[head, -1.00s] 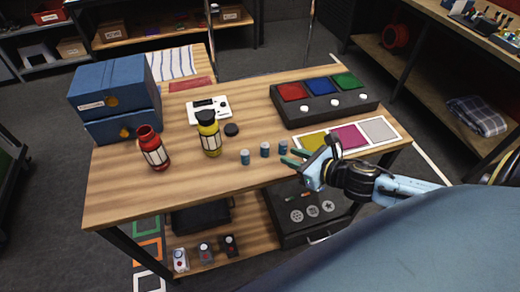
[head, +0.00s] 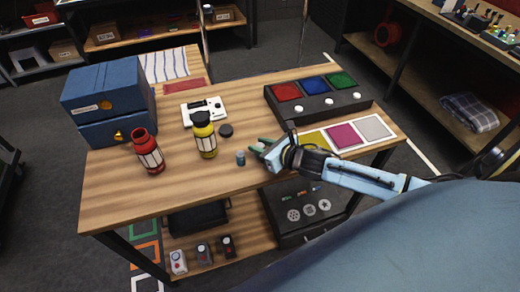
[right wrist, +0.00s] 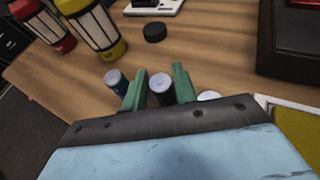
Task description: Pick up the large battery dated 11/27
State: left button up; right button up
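Several small blue-grey batteries stand upright on the wooden table. In the right wrist view, the left battery (right wrist: 113,80) is outside my fingers, the middle battery (right wrist: 160,85) is between them, and the right battery (right wrist: 208,96) is mostly hidden by my gripper. In the head view only the left battery (head: 241,158) shows clearly. No date is readable on any of them. My right gripper (head: 260,146) has its green fingers apart, one on each side of the middle battery, also in the right wrist view (right wrist: 160,78). Finger contact cannot be told. My left gripper is not in view.
A red bottle (head: 147,152) and a yellow bottle (head: 205,137) stand left of the batteries, near a black cap (head: 226,130). A button box (head: 318,104) and coloured squares (head: 343,136) lie to the right. Blue boxes (head: 108,100) stand at the back left.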

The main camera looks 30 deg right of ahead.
jog(key=shift+w+f, duration=0.1)
jog(key=shift+w, duration=0.1)
jog(key=c, duration=0.6)
grip_shut()
